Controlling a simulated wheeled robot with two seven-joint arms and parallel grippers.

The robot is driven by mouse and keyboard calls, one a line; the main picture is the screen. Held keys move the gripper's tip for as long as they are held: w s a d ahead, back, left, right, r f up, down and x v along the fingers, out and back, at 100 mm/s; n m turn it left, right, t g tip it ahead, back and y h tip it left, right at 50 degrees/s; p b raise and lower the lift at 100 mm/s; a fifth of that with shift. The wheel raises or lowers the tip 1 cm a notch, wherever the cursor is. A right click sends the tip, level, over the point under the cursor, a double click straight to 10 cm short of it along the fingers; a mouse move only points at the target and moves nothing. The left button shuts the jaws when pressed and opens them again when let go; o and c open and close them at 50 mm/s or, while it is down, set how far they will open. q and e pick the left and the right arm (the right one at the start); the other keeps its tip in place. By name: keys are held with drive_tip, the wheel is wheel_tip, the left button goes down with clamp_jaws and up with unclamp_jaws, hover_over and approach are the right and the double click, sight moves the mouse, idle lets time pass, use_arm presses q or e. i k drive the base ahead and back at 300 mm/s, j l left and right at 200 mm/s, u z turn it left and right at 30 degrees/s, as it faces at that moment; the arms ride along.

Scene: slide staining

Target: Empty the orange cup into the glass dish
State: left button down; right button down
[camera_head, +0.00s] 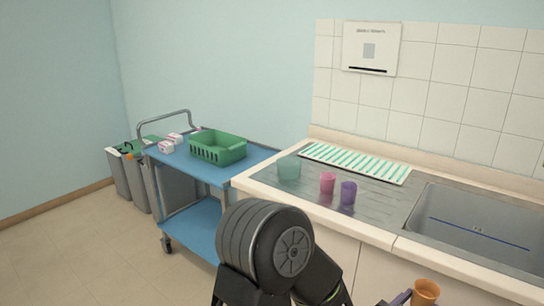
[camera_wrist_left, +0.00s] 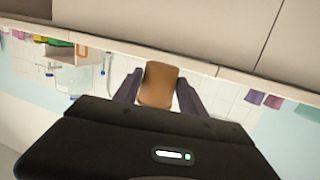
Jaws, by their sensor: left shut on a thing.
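The orange cup (camera_head: 426,291) is at the bottom right of the head view, roughly upright, in front of the counter edge. My left gripper (camera_head: 402,298) is shut on it, with only part of the fingers in that view. In the left wrist view the orange cup (camera_wrist_left: 158,84) sits between the two dark fingers of my left gripper (camera_wrist_left: 158,90). The cup's inside is too small to make out. The glass dish (camera_head: 289,168), greenish and see-through, stands on the steel drainer at the counter's left end, well away from the cup. My right gripper is out of view.
A pink cup (camera_head: 328,183) and a purple cup (camera_head: 348,193) stand right of the dish. A green-striped mat (camera_head: 356,162) lies behind them. The sink basin (camera_head: 470,226) is at right. A blue cart (camera_head: 255,160) with a green basket (camera_head: 218,147) stands left.

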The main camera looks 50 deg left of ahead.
sight(288, 168)
drive_tip(key=j+u, duration=0.1)
drive_tip(key=j, duration=0.95)
drive_tip(key=i+j+u, duration=0.15)
drive_tip(key=j, duration=0.95)
drive_tip(key=i+j+u, duration=0.15)
drive_tip(key=j, duration=0.9)
drive_tip(key=i+j+u, duration=0.15)
drive_tip(key=j, duration=0.35)
